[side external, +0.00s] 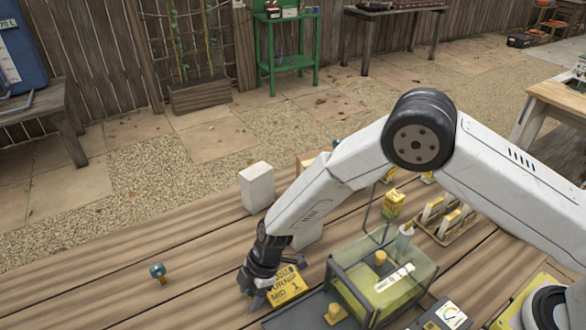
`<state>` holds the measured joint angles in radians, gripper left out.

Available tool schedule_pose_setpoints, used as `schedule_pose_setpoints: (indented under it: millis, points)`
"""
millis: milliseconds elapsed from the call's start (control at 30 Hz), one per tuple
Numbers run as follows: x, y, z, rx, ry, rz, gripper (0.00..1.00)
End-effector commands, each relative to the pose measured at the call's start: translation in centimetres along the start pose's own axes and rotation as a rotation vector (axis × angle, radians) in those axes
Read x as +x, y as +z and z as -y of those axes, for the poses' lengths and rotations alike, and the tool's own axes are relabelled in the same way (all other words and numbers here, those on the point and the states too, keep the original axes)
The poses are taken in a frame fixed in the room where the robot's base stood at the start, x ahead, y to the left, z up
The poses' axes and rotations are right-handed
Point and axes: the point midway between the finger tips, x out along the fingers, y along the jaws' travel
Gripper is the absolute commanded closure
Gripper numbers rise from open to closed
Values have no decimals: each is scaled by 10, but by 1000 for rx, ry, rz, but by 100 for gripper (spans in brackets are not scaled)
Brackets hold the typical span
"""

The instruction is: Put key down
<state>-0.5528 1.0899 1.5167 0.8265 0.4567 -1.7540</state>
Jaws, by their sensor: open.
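My gripper (252,294) is open and low over the wooden table, pointing down. A yellow block with dark lettering (288,287) is right beside its fingers, on the right. I cannot tell whether the fingers touch it. I cannot make out a clear key shape in this view. A small object with a teal round head and a brass-coloured stem (157,272) stands alone on the table to the left of my gripper. I cannot tell whether it is the key. The space between the fingers is partly hidden.
A framed clear box with yellow-green contents (397,287) stands right of my gripper. A pale upright block (257,187) is behind it. A wooden rack with yellow-and-white pieces (447,219) is farther right. The tabletop at the left is mostly clear.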

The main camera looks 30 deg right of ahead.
Motion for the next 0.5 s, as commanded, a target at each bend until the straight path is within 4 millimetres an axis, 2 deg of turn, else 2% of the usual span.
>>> schedule_pose_setpoints:
  millis: [233, 433, 500]
  points:
    - [0, 0, 0, 0, 0, 0, 37]
    - [0, 0, 0, 0, 0, 0, 100]
    - [0, 0, 0, 0, 0, 0, 100]
